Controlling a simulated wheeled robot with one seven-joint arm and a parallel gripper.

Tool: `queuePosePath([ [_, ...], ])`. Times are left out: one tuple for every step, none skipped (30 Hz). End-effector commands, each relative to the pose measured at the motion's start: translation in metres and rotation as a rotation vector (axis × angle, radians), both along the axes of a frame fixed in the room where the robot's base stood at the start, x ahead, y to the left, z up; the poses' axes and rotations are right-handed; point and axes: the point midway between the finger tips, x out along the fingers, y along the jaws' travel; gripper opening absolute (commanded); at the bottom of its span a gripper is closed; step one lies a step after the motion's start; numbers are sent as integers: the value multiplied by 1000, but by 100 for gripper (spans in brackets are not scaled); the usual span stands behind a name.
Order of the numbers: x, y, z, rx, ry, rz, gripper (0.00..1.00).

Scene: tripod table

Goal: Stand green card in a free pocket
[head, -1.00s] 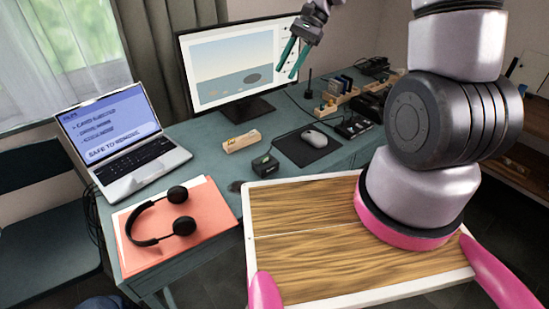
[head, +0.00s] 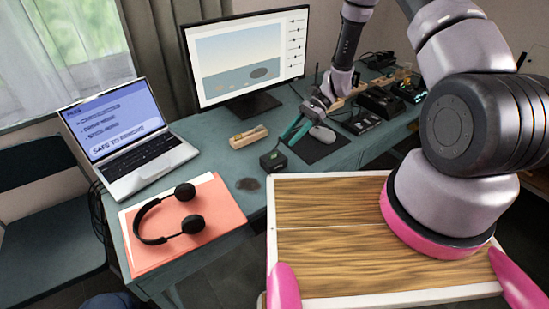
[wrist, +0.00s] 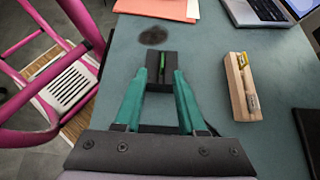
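A small black card reader (head: 272,161) stands on the table near its front edge. In the wrist view, a thin green card (wrist: 161,62) shows edge-on in the slot of the reader (wrist: 153,77). My gripper (head: 290,138) is open, with teal fingers. In the wrist view the gripper (wrist: 162,73) points at the reader, with a fingertip to each side of the green card; contact cannot be told. The wooden pocket block (head: 249,139) lies behind and left of the reader. In the wrist view the block (wrist: 235,90) holds a yellow card (wrist: 243,59) and a greyish card (wrist: 253,102).
A laptop (head: 140,148) reads "SAFE TO REMOVE". Headphones (head: 165,222) lie on coral folders (head: 225,207). A dark stain (head: 248,184) is beside the reader. A monitor (head: 250,60) stands behind; a mouse (head: 322,134) is to the right. Bare tabletop separates reader and block.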

Motion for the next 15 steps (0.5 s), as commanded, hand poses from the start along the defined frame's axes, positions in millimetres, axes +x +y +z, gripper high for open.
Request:
queuePosePath([
  [-3, 5, -4, 0, 2, 0, 40],
  [-5, 7, -5, 0, 2, 0, 40],
  [-6, 9, -7, 0, 1, -1, 40],
  [-7, 10, -8, 0, 1, -1, 40],
  [-7, 11, -9, -1, 0, -1, 40],
  [-9, 13, -11, -1, 0, -1, 40],
  [-10, 15, -12, -2, 1, 0, 40],
  [-11, 18, -14, -1, 2, 1, 40],
  [-13, 22, -18, -1, 2, 1, 40],
  [-15, 25, -20, -1, 3, 1, 40],
  [-16, 29, -23, -1, 2, 2, 40],
  [-19, 34, -27, -1, 1, 2, 40],
  [-20, 37, -30, -2, 1, 2, 40],
  [-22, 39, -32, -1, 2, 1, 40],
  [-24, 42, -35, -1, 1, 0, 40],
])
